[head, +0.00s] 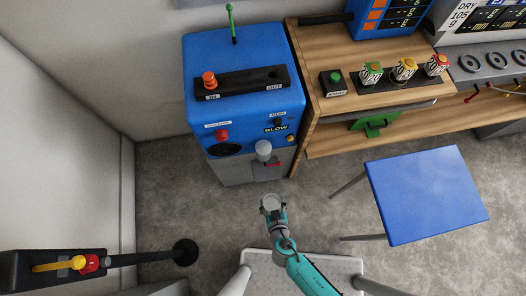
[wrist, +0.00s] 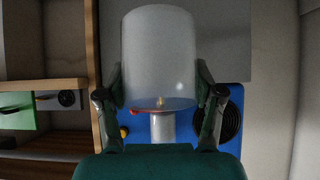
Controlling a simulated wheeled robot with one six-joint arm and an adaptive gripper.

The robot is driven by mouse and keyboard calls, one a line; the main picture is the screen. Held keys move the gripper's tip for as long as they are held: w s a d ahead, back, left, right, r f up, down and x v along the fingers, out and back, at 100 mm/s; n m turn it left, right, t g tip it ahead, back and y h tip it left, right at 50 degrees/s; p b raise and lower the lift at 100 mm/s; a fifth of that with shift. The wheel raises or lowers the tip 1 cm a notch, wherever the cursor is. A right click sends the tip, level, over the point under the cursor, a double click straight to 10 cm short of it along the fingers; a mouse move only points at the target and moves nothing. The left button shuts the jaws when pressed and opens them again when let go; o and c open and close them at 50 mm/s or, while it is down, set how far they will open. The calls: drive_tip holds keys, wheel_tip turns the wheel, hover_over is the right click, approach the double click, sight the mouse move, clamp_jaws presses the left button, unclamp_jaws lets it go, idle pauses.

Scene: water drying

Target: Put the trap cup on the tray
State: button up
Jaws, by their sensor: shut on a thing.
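The trap cup (wrist: 158,58) is a clear, frosted cup that fills the middle of the wrist view. My gripper (wrist: 160,92) is shut on it, with one finger on each side. In the head view my gripper (head: 272,203) is over the floor just in front of the blue machine, with a pale part of the cup (head: 272,200) between its fingers. A pale, rimmed tray (head: 258,272) lies below my arm at the bottom of the head view, partly hidden by the arm.
The blue machine (head: 245,60) has a white cylinder (head: 263,150) and red lever on its front. A wooden bench (head: 320,42) with buttons stands to its right. A blue-topped table (head: 425,195) is at right. A black post base (head: 185,252) stands at left.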

drive_tip(key=w+a, duration=0.1)
drive_tip(key=w, duration=0.3)
drive_tip(key=w+a, duration=0.1)
drive_tip(key=w, duration=0.3)
drive_tip(key=w+a, duration=0.1)
drive_tip(key=w, duration=0.3)
drive_tip(key=shift+w+a, duration=0.3)
drive_tip(key=w, duration=0.2)
drive_tip(key=w+a, duration=0.1)
drive_tip(key=shift+w, duration=0.4)
drive_tip(key=shift+s+f, duration=0.1)
drive_tip(key=shift+f, duration=0.65)
drive_tip(key=o, duration=1.1)
drive_tip(key=shift+f, duration=0.1)
